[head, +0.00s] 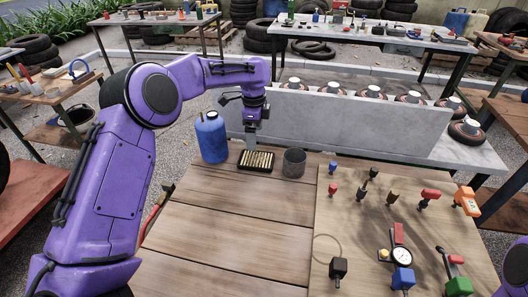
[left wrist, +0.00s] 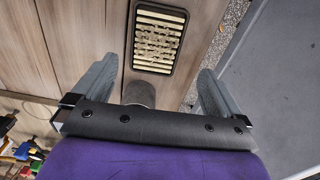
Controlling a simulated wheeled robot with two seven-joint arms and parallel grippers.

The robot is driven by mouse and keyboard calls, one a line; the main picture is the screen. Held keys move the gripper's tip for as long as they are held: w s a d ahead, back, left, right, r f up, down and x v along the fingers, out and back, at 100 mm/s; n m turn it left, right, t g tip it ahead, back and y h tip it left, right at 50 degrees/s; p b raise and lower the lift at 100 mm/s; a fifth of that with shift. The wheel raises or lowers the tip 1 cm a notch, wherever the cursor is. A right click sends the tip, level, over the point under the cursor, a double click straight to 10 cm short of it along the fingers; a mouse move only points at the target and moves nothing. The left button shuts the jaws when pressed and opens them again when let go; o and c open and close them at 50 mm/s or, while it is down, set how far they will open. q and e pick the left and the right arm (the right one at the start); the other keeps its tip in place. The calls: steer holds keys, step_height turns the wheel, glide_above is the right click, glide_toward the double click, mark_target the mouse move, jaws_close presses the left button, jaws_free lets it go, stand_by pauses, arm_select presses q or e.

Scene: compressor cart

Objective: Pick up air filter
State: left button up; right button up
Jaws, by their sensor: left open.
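The air filter (head: 257,160) is a flat rectangle with a dark frame and pale pleats. It lies on the wooden table near its back edge, and shows at the top centre of the left wrist view (left wrist: 158,40). My left gripper (head: 250,141) points down above the back edge of the filter. In the left wrist view its two grey fingers (left wrist: 158,66) are spread wide, with nothing held between them. The filter lies beyond the fingertips there, apart from both. My right gripper is out of view; only a purple part of my right arm shows at the right edge.
A blue bottle (head: 211,137) stands left of the filter, and a grey cylindrical can (head: 293,162) stands close on its right. A grey ledge (head: 330,119) rises behind. A board (head: 350,200) with several coloured fittings covers the table's right side. The table's front left is clear.

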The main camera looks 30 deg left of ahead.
mark_target(256, 159)
arm_select(q)
steer(key=f, duration=0.6)
steer(key=f+p, duration=0.1)
steer(key=f, duration=0.2)
steer(key=shift+s+d+f, duration=0.25)
steer(key=shift+s+f, duration=0.05)
steer(key=c, duration=0.9)
